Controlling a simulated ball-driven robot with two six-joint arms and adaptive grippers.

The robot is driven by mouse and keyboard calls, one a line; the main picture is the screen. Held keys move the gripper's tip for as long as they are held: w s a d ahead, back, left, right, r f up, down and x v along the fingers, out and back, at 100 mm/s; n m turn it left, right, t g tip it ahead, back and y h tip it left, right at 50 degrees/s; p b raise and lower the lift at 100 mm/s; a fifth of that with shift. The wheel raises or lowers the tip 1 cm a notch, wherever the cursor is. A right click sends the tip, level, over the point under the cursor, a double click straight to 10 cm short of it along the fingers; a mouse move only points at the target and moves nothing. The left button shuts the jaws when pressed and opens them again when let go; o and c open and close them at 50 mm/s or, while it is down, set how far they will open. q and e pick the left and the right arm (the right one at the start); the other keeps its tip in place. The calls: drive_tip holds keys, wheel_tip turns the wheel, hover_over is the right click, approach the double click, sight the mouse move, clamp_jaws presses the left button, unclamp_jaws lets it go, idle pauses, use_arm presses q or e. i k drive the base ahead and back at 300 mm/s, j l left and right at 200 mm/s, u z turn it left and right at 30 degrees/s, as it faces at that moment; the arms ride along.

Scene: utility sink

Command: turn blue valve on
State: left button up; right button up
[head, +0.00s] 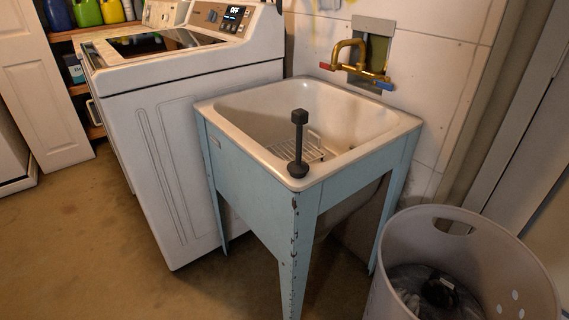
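The blue valve handle (384,86) is on the right end of a brass faucet (362,62) on the wall behind the sink. A red handle (327,66) is on the faucet's left end. The faucet's spout arches over the back of the utility sink (258,165), which has a white basin and a pale blue stand. No water stream is visible at the spout. The blue handle is small here, and its exact turn is hard to tell. Neither of my grippers shows in the head view, and nothing touches the valve.
A dark post-like item (299,145) shows at the sink's front corner. A wire rack (305,149) lies in the basin. A white washer (185,140) stands left of the sink. A grey basket (455,255) holding dark items stands at right. Floor is clear at front left.

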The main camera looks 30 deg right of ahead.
sight(379, 83)
drive_tip(key=z, duration=1.6)
drive_tip(key=l+z, duration=0.45)
drive_tip(key=z, duration=0.25)
drive_tip(key=i+l+z, duration=0.15)
drive_tip(key=z, duration=0.25)
